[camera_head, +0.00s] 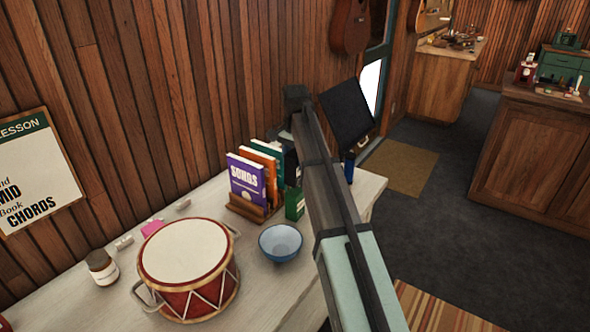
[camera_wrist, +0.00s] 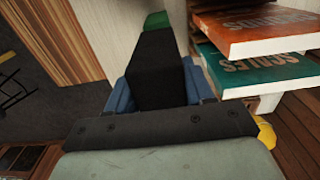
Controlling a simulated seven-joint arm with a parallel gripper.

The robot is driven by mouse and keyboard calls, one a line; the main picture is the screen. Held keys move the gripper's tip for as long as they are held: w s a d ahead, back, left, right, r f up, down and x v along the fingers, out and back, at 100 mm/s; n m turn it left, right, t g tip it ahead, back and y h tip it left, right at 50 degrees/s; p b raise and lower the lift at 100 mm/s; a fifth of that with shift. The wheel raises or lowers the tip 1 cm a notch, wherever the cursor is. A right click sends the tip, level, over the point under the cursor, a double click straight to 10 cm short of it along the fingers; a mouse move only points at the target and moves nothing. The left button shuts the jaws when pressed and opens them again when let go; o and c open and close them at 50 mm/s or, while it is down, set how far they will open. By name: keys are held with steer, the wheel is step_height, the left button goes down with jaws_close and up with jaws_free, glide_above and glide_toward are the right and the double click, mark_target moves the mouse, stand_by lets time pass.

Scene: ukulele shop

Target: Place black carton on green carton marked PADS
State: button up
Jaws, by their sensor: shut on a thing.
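In the wrist view, the black carton (camera_wrist: 160,65) is between the blue fingers of my gripper (camera_wrist: 160,92), which is shut on it. The green carton (camera_wrist: 156,20) shows just past the black carton's far end; most of it is hidden there, and I cannot tell whether the two touch. In the head view, the green carton (camera_head: 294,204) stands on the table beside the books. My arm hides most of my gripper and the black carton in that view. The PADS marking is not readable.
Several upright song books (camera_head: 247,183) in a wooden rack stand close beside the green carton. A blue bowl (camera_head: 280,242) and a red drum (camera_head: 187,265) are nearer on the pale table (camera_head: 215,196). A black panel (camera_head: 346,112) stands behind my arm.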

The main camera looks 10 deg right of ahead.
steer(key=shift+f, duration=1.6)
steer(key=shift+f, duration=0.15)
steer(key=o, duration=1.2)
step_height(320, 180, up, 12)
steer(key=shift+r, duration=0.15)
